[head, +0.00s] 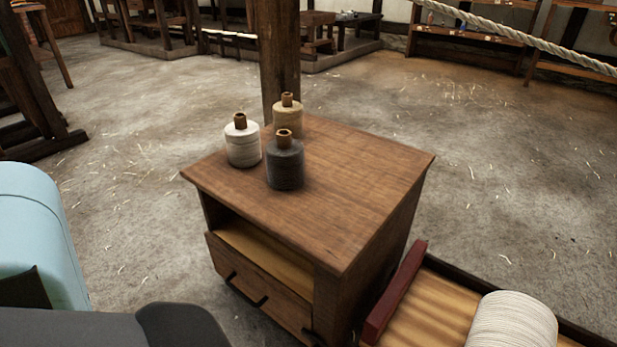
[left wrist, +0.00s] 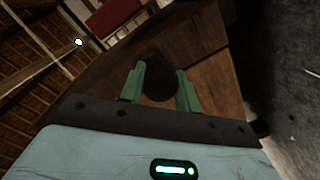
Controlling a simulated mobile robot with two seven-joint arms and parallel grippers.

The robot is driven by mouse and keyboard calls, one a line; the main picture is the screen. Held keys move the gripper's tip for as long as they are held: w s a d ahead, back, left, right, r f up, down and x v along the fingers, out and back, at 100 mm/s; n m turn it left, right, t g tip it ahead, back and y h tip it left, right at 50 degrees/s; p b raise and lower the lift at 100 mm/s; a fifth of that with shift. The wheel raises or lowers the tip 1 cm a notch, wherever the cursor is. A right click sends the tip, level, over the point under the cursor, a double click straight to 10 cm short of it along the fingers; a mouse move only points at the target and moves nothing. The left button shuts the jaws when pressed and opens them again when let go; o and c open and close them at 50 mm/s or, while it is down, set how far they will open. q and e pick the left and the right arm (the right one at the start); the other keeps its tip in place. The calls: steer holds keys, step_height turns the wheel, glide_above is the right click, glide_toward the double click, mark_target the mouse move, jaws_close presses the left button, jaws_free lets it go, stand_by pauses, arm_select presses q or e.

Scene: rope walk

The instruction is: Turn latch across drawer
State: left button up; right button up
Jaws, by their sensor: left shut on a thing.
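The wooden cabinet (head: 350,190) stands in front of me. Its drawer (head: 258,285) with a black bar handle (head: 246,289) is below an open shelf space. A small dark piece, apparently the latch (head: 312,338), shows at the drawer's lower right, cut by the picture's bottom edge. In the left wrist view, the green fingers of my left gripper (left wrist: 160,88) are shut on a dark rounded piece (left wrist: 160,80), apparently the latch, against brown wood. Its exact angle is hard to tell. The left gripper's fingers are outside the head view. My right gripper is in neither view.
White (head: 242,143), tan (head: 287,117) and dark grey (head: 285,165) twine spools stand on the cabinet top. A wooden post (head: 280,60) rises behind. A tray with a dark red edge (head: 395,292) and a white rope coil (head: 512,322) is at lower right.

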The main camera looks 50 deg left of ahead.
arm_select(q)
steer(key=o, duration=1)
steer(key=shift+c, duration=0.2)
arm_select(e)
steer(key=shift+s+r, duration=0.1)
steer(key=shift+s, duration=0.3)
arm_select(q)
steer(key=p+v, duration=0.2)
steer(key=v, duration=0.5)
steer(key=shift+s, duration=0.4)
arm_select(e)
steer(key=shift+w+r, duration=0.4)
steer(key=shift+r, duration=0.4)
arm_select(q)
steer(key=shift+d, duration=0.1)
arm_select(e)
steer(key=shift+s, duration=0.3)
